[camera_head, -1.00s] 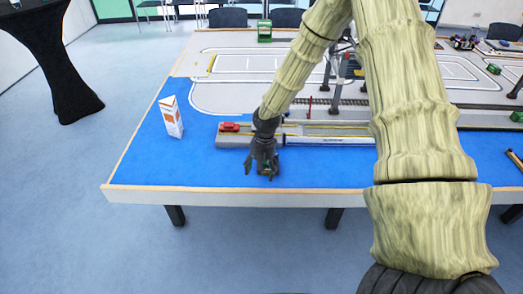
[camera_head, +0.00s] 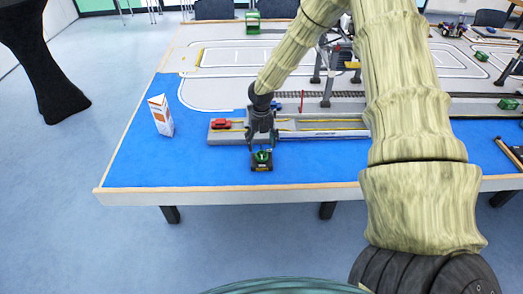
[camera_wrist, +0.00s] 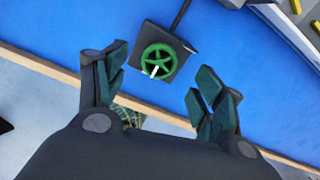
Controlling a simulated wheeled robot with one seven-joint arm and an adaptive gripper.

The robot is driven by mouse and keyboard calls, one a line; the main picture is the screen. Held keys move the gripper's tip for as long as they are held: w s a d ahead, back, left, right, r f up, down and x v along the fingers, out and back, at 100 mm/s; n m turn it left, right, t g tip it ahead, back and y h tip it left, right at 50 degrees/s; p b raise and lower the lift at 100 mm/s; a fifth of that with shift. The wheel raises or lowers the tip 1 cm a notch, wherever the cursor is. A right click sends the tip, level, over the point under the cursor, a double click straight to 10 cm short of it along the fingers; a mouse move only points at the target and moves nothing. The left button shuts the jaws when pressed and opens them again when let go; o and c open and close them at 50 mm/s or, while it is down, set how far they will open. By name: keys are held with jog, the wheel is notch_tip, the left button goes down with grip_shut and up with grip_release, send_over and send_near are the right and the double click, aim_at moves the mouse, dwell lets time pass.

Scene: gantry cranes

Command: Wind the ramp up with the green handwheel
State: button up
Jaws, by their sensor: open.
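The green handwheel (camera_wrist: 158,61) sits on top of a dark box (camera_wrist: 178,64) near the front edge of the blue table area. A small white mark shows on its rim. In the head view the handwheel (camera_head: 262,156) is just below my gripper (camera_head: 261,141). My gripper (camera_wrist: 160,88) is open and empty, with its fingers spread to either side of the wheel in the wrist view and apart from it. A dark rod runs from the box toward the ramp unit. The ramp (camera_head: 318,128) is a long grey piece with yellow lines, lying flat behind the box.
A red toy car (camera_head: 221,124) is on the left end of the ramp unit. A white and orange carton (camera_head: 161,116) stands to the left. Rails and grey crane legs are behind. The blue surface between carton and box is clear.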

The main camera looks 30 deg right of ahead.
aim_at(261, 153)
jog(key=shift+f+p, duration=0.75)
jog(key=shift+f, duration=2)
jog(key=c, duration=1)
